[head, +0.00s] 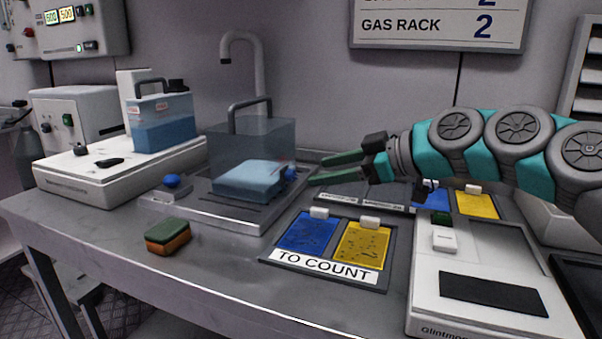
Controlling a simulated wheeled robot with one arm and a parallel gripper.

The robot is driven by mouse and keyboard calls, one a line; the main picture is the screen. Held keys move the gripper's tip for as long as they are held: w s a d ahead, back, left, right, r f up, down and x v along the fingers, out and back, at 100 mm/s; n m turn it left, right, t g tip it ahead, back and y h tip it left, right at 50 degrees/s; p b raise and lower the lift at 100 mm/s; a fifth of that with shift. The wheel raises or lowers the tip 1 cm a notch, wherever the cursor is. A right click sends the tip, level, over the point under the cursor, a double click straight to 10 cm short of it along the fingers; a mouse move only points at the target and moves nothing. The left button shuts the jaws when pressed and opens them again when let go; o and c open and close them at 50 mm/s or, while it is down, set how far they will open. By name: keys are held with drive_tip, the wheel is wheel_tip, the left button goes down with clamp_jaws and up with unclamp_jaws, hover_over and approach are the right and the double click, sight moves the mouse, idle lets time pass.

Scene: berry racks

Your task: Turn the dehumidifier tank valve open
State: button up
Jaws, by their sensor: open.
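A clear tank (228,140) with a dark handle stands on a metal drain tray (228,213), with light blue water low inside it. A small blue knob (290,173), which looks like its valve, sits at the tank's right side. I cannot tell how far the knob is turned. My gripper (322,170) comes in from the right, with its two green fingers apart and empty. The fingertips point left at the blue knob and are close to it. I cannot tell whether they touch it.
A second blue-filled tank (163,135) stands on a white machine (120,170) at the left. A grey tap (258,75) rises behind the tray. A sponge (168,236), the TO COUNT tray (325,266) and a white device (485,275) are in front. Another blue knob (171,181) is at the tray's left.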

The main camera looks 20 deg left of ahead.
sight(294, 176)
drive_tip(key=x, duration=0.5)
drive_tip(key=shift+w+a+f, duration=0.1)
drive_tip(key=shift+a, duration=0.3)
clamp_jaws()
